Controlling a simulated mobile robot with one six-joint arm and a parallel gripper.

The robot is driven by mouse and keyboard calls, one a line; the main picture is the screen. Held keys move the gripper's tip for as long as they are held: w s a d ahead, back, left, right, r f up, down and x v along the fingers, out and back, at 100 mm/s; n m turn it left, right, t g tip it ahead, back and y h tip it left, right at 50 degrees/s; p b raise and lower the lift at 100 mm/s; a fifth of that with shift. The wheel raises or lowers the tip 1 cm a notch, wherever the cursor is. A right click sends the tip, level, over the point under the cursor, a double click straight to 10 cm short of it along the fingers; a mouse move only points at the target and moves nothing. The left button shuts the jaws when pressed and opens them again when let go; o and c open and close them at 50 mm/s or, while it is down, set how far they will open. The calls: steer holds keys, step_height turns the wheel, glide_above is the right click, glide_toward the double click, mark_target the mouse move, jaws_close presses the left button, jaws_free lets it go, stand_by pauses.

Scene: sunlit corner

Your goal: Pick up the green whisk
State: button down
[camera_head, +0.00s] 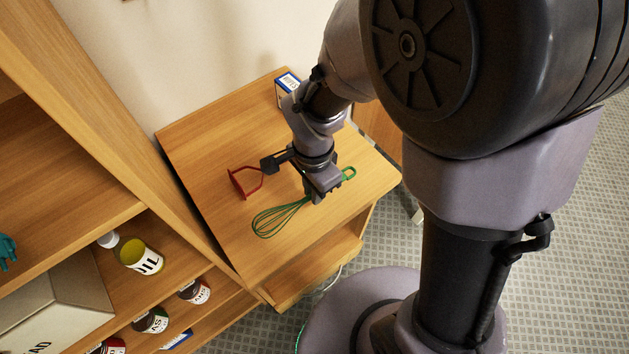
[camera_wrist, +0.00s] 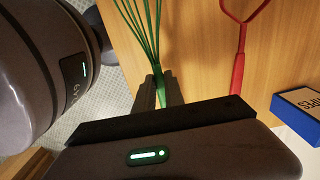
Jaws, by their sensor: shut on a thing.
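The green whisk (camera_head: 277,218) lies across the small wooden table, its wire loops toward the lower left and its handle end showing to the right of my gripper (camera_head: 318,196). In the wrist view the whisk (camera_wrist: 143,30) runs down from its wires at the top edge to between the fingers of my gripper (camera_wrist: 158,88). The fingers are shut on its handle near the wires. The part of the handle under the gripper is hidden. I cannot tell whether the whisk touches the table.
A red utensil (camera_head: 240,184) lies on the wooden table (camera_head: 205,140) left of my gripper; it also shows in the wrist view (camera_wrist: 238,60). A blue and white box (camera_head: 287,88) stands at the back. A shelf with an oil bottle (camera_head: 139,254) and cans is at left.

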steer(key=s, duration=0.2)
steer(key=s+a, duration=0.1)
steer(key=s, duration=0.2)
steer(key=s+r, duration=0.1)
steer(key=s, duration=0.1)
steer(key=shift+s+a, duration=0.4)
steer(key=s+b, duration=0.2)
steer(key=s+a+b, duration=0.1)
steer(key=s+b, duration=0.2)
steer(key=shift+s+r, duration=0.15)
